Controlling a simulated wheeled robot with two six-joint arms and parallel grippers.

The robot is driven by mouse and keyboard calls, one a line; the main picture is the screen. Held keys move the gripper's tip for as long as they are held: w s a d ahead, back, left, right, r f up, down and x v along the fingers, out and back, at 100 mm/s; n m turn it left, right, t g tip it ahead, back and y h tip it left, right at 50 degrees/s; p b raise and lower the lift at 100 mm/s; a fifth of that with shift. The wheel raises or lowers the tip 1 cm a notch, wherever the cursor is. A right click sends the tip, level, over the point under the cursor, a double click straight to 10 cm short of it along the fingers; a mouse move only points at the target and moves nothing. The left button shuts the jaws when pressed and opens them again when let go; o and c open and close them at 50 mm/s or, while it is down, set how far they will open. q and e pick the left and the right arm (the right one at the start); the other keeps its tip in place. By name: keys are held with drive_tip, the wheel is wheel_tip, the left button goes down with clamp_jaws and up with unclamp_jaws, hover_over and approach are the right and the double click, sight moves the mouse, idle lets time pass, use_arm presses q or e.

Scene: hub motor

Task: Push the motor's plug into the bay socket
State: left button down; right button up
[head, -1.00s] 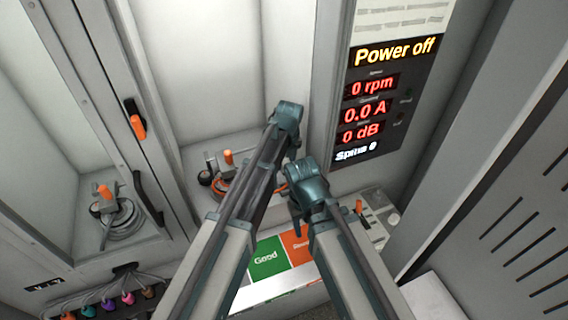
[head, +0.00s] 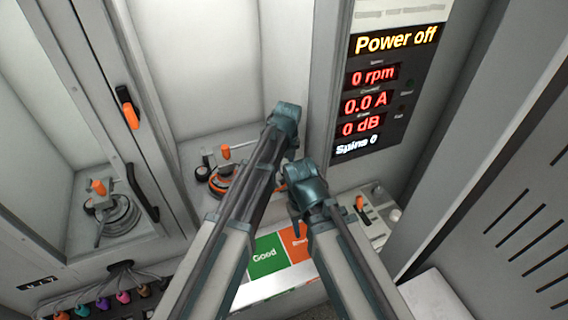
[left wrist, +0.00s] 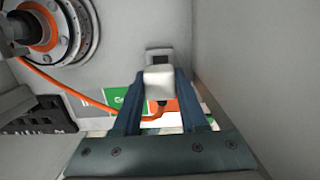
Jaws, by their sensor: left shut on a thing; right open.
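A white plug (left wrist: 159,80) sits between the blue fingers of my left gripper (left wrist: 158,98), which is shut on it. The bay socket (left wrist: 159,57), a grey plate with a dark opening, is on the wall just behind the plug; whether they touch cannot be told. An orange cable (left wrist: 75,92) runs from the round motor (left wrist: 60,32) at upper left towards the plug. In the head view the motor (head: 222,186) is partly hidden by my left arm, and the left gripper is hidden. My right gripper (head: 297,222) is open beside that arm, its fingers only partly seen.
The display panel (head: 376,100) reads "Power off" and 0 rpm. A Good sign (head: 268,256) lies below the arms. A switch box (head: 366,214) is at right. A side wall stands close right of the plug.

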use_arm(q)
drive_tip(key=shift+f, duration=0.2)
drive_tip(key=shift+f+b, duration=1.1)
drive_tip(key=shift+b, duration=0.2)
drive_tip(key=shift+f, duration=0.1)
drive_tip(key=shift+f+b, duration=0.45)
drive_tip(key=shift+b, duration=0.15)
drive_tip(key=shift+f+b, duration=1.2)
drive_tip(key=shift+f, duration=0.05)
idle(3.6)
unclamp_jaws()
idle(0.6)
